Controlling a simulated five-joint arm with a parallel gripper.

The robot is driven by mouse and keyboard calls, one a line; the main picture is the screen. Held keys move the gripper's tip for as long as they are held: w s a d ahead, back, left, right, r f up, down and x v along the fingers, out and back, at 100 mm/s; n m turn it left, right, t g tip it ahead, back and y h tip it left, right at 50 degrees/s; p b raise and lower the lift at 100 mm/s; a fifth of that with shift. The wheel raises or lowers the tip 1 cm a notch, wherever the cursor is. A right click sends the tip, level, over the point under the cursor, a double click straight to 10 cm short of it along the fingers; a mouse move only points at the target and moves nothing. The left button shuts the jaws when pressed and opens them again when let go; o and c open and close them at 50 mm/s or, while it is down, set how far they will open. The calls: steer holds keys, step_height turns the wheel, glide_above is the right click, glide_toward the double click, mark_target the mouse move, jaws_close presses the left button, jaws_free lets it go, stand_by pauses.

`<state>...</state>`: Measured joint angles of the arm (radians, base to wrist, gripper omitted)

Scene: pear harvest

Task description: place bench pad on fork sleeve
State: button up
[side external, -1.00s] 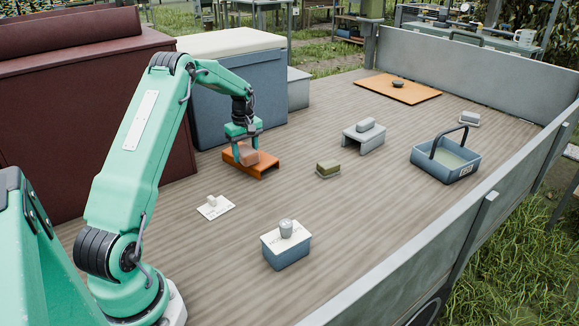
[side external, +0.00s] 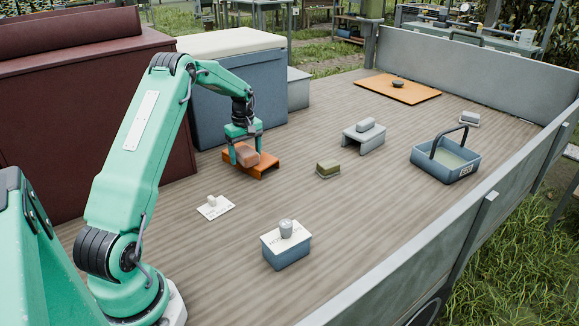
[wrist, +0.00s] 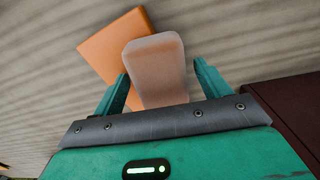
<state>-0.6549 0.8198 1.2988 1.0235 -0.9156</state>
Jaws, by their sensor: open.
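The bench pad, which I take to be the pinkish-brown block (side external: 247,159), rests on top of the orange, low channel-shaped piece (side external: 264,170), which I take to be the fork sleeve. In the wrist view the bench pad (wrist: 156,70) lies between the fingers, and the orange fork sleeve (wrist: 116,46) shows beyond it, turned at an angle. My gripper (side external: 246,152) is open around the pad, one finger on each side. In the wrist view my gripper (wrist: 161,76) shows gaps beside the pad. The pad's underside is hidden.
A grey stand with a block (side external: 364,138), a small olive block (side external: 328,168), a blue-grey basket (side external: 446,161) and a white-topped box (side external: 286,250) stand to the right. A white card (side external: 215,207) lies in front. A dark red cabinet (side external: 90,120) is at left.

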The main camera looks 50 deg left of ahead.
mark_target(247, 151)
step_height(247, 151, up, 12)
stand_by(0.6)
steer(key=shift+r, duration=0.15)
stand_by(0.4)
steer(key=s+d+r+m+t, duration=0.1)
steer(key=s+d+r+m, duration=0.2)
steer(key=d, duration=0.4)
steer(key=s+d+r+m+t, duration=0.1)
steer(key=d+r+m, duration=0.1)
steer(key=d+r, duration=0.4)
steer(key=s+d+r+m, duration=0.2)
steer(key=d+r+m, duration=0.1)
steer(key=d, duration=0.4)
steer(key=s+d+f+m+t, duration=0.1)
steer(key=s+d+f+m, duration=0.1)
steer(key=s+d+m, duration=0.3)
steer(key=s+d+f+m+t, duration=0.2)
steer(key=s+d+m, duration=0.3)
steer(key=s+d, duration=0.5)
steer(key=shift+s+t, duration=0.3)
steer(key=shift+s, duration=0.75)
